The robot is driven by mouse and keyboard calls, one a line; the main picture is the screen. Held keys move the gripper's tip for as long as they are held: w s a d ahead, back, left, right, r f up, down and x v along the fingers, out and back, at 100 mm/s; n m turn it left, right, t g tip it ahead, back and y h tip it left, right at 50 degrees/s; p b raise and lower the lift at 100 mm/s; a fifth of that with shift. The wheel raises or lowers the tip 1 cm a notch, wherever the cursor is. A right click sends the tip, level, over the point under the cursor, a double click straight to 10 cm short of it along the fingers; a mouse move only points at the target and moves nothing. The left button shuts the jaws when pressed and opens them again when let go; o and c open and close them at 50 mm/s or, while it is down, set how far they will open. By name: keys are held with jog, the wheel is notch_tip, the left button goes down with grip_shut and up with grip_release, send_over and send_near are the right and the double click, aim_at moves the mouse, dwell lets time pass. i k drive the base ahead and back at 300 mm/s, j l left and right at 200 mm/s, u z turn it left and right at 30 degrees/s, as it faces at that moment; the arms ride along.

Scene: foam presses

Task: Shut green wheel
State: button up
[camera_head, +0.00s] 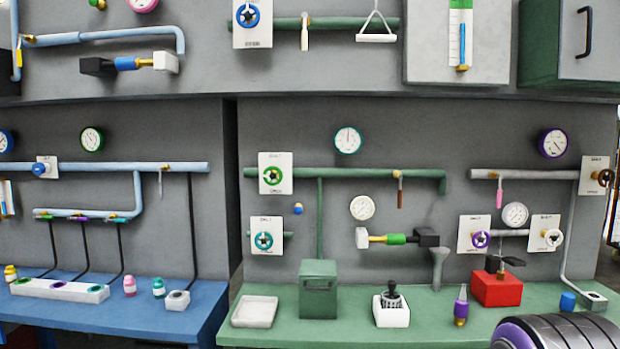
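The green wheel (272,176) is a small round handwheel on a white plate. The plate is mounted on the upper green pipe (340,173) of the grey wall panel, left of the picture's middle. The wheel is unobstructed, and nothing touches it. I cannot tell from its look whether its valve is open or shut. A teal wheel (264,240) sits on another white plate just below it. My gripper is not in view. A dark ribbed part with a purple band at the bottom right looks like my own arm.
A green bench (350,340) runs below, bearing a white tray (254,311), a green box (318,289), a white block with a black knob (391,304) and a red box (496,287). A blue bench (205,305) stands left. The space before the green wheel looks clear.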

aim_at(273, 176)
jog(key=i+j+u, duration=0.15)
jog(key=i+j, duration=0.35)
jog(key=i+j+u, duration=0.1)
jog(key=i+j, duration=0.3)
jog(key=i, duration=0.2)
